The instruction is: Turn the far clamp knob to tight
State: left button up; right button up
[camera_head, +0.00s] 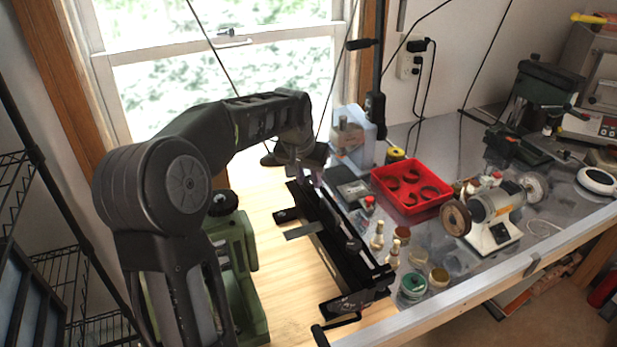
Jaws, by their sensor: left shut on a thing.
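A long black clamp fixture (335,240) lies on the wooden bench top, running from near the window down to the bench's front edge. A flat grey strip (303,230) sticks out from its left side. A black handle (335,326) shows at its near end. My left arm reaches over from the left, and my left gripper (308,178) points down at the fixture's far end. It is shut at the far clamp knob, which the gripper mostly hides, so the knob's angle cannot be read. My right gripper is not in view.
A green machine with a black knob (222,203) stands left of the fixture, partly behind my arm. Right of the fixture are small brass pieces (377,236), jars (413,286), a red tray (410,205) and a bench grinder (494,215).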

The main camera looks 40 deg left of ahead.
pick_arm(q)
grip_shut()
jog(key=shift+m, duration=0.5)
jog(key=m+h, duration=0.1)
jog(key=m, duration=0.2)
jog(key=m+h, duration=0.1)
jog(key=m, duration=0.1)
jog(key=shift+a+h, duration=0.3)
jog(key=m+h+p, duration=0.1)
jog(key=m, duration=0.3)
jog(key=shift+a+r, duration=0.1)
jog(key=m+p, duration=0.1)
jog(key=m+g+h+p, duration=0.1)
jog(key=m, duration=0.1)
jog(key=shift+w+a+m, duration=0.1)
jog(key=shift+w+m, duration=0.05)
jog(key=shift+m, duration=0.15)
jog(key=shift+a+m+g+h+p, duration=0.1)
jog(key=shift+m+g+h+p, duration=0.2)
jog(key=shift+m+g+p, duration=0.65)
jog(key=shift+m+t, duration=0.25)
jog(key=shift+m, duration=0.1)
